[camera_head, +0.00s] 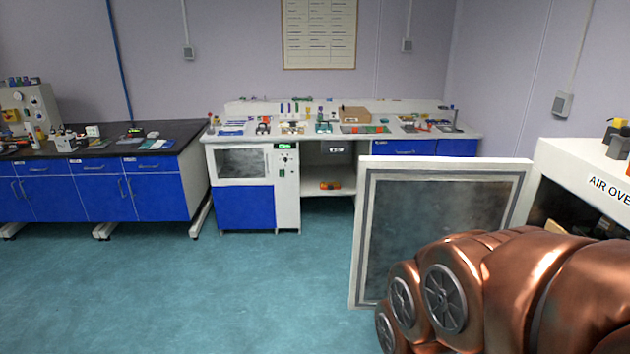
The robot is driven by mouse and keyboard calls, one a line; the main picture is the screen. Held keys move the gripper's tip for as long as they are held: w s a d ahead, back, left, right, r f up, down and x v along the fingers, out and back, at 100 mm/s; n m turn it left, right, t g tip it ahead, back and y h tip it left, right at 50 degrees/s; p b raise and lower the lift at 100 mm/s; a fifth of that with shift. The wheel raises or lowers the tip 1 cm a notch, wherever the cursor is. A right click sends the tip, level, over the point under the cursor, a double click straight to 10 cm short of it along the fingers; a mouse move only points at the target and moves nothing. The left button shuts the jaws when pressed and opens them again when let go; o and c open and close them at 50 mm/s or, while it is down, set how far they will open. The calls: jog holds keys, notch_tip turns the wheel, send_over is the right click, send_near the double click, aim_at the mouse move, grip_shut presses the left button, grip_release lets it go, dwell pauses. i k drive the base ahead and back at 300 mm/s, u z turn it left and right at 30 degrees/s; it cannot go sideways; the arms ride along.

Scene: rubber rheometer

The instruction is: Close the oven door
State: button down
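Part of the dark oven opening shows to the right of the door. My copper-coloured arm crosses the lower right in front of the door's lower right part and the oven's front. My gripper is not visible, and whether the arm touches the door cannot be told.
A white and blue workbench (470,130) with small items stands against the back wall. A blue cabinet bench with a black top (100,148) stands at the left. Small objects (618,140) sit on the oven. The teal floor (200,290) is clear at left and centre.

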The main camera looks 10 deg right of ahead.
aim_at(404, 205)
jog(key=u, duration=0.5)
jog(key=i, duration=3.15)
jog(key=z, duration=4)
jog(key=i, duration=0.5)
jog(key=u, duration=0.15)
jog(key=k, duration=0.5)
jog(key=u, duration=1.1)
